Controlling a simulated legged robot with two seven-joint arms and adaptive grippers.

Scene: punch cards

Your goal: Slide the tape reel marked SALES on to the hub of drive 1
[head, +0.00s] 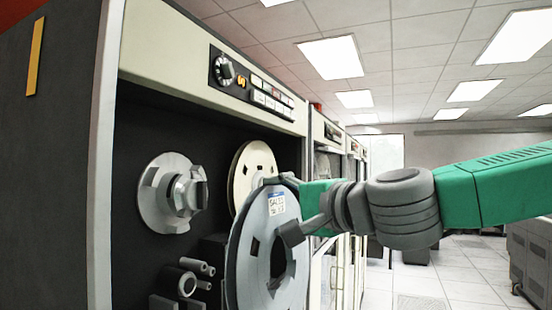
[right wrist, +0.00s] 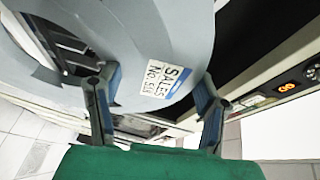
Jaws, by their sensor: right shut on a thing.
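The SALES reel (head: 241,265) is a grey disc with cut-out windows and a white and blue label, which also reads SALES in the right wrist view (right wrist: 165,80). My right gripper (head: 287,208) is shut on its rim, with the fingers on either side of the label in the right wrist view (right wrist: 152,88). The reel hangs upright in front of the tape drive. The drive's bare hub (head: 182,192), a light grey disc with a dark-centred knob, is to the left, apart from the reel. My left gripper is out of view.
A cream reel (head: 246,172) sits on the drive's right side, partly behind the SALES reel. Small rollers (head: 187,283) stick out below the hub. A control panel (head: 255,88) with a knob runs above. More cabinets (head: 327,190) stand to the right.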

